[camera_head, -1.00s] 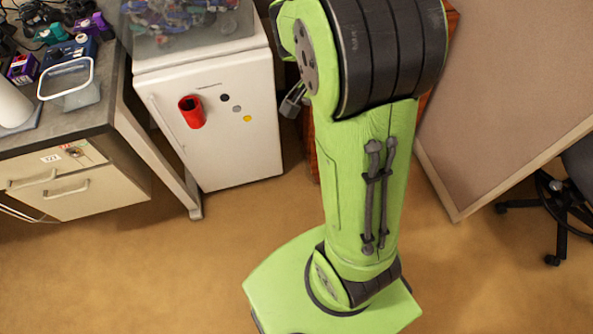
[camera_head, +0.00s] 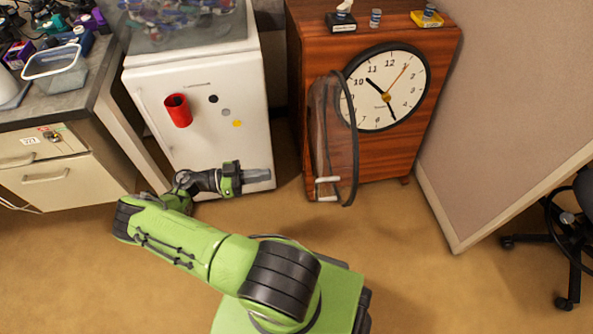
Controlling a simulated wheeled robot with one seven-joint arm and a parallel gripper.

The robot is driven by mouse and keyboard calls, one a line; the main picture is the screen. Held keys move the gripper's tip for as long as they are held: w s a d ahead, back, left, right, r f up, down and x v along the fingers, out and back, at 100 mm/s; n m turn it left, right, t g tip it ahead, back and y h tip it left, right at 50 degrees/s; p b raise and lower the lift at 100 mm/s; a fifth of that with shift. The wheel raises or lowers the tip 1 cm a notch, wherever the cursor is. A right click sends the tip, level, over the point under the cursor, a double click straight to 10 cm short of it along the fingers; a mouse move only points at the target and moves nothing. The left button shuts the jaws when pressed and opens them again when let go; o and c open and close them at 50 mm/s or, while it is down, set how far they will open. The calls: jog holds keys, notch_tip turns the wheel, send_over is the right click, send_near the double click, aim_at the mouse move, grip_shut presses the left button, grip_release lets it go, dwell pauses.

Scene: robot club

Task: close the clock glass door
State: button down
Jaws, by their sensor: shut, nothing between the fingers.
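A wooden clock cabinet (camera_head: 378,165) stands upright in the middle back, with a round white dial (camera_head: 390,105) ringed in black. Its glass door (camera_head: 332,140) has a dark curved rim and stands open, swung out toward me on the dial's left side. A pale handle (camera_head: 327,189) sits low on the door. My gripper (camera_head: 258,176) is shut and empty. It points right, in front of the white fridge's lower part, left of the door and apart from it.
A small white fridge (camera_head: 205,135) with a red cup-like holder (camera_head: 178,110) stands left of the clock. A drawer desk (camera_head: 60,170) is at far left. A tan board (camera_head: 500,120) leans at right, near an office chair (camera_head: 575,225). Floor before the clock is clear.

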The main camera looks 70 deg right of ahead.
aim_at(321, 169)
jog(key=x, duration=1.3)
jog(key=shift+s, duration=0.3)
